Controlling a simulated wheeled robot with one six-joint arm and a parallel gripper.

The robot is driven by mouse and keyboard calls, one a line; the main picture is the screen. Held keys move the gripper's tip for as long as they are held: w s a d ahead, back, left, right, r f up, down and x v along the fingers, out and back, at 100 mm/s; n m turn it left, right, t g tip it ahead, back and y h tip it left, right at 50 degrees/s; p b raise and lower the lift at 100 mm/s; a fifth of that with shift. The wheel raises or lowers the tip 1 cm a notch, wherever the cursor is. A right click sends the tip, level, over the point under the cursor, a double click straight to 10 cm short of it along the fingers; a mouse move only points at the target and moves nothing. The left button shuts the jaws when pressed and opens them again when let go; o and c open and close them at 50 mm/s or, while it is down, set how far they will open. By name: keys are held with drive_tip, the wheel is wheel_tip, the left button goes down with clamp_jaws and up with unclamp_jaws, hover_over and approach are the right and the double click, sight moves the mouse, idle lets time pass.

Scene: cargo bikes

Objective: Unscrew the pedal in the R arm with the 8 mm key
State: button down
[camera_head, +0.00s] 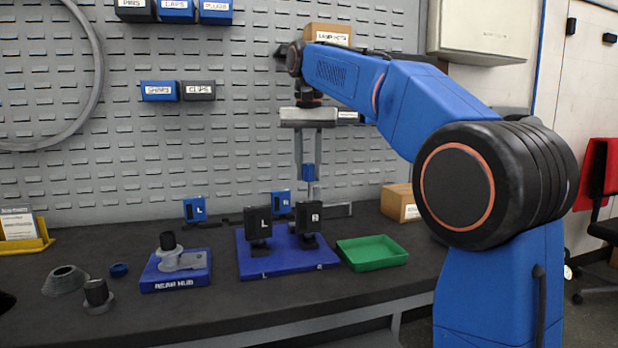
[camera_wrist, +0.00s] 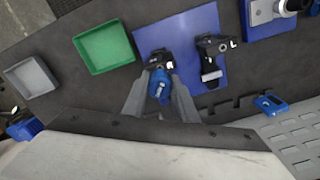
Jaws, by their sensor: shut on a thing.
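My gripper (camera_head: 309,183) points down above the bench, shut on a blue-handled tool, taken as the 8 mm key (camera_head: 308,171). In the wrist view the blue handle (camera_wrist: 160,86) lies between my fingers. Below it stands the black block marked R, apparently the R arm's pedal (camera_head: 308,215); it also shows in the wrist view (camera_wrist: 158,62). The key's tip and any contact with the pedal are hidden. A similar black block marked L (camera_head: 258,224) stands to its left. Both are on a blue fixture board (camera_head: 252,262).
A green tray (camera_head: 372,254) sits right of the board, empty. A blue hub stand (camera_head: 176,283) is at its left. Blue blocks marked L (camera_head: 195,209) and R (camera_head: 281,200) stand behind. A cardboard box (camera_head: 402,203) is at the right. Loose round parts lie at the left front.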

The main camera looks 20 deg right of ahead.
drive_tip(key=shift+r, duration=0.3)
drive_tip(key=shift+r, duration=2.4)
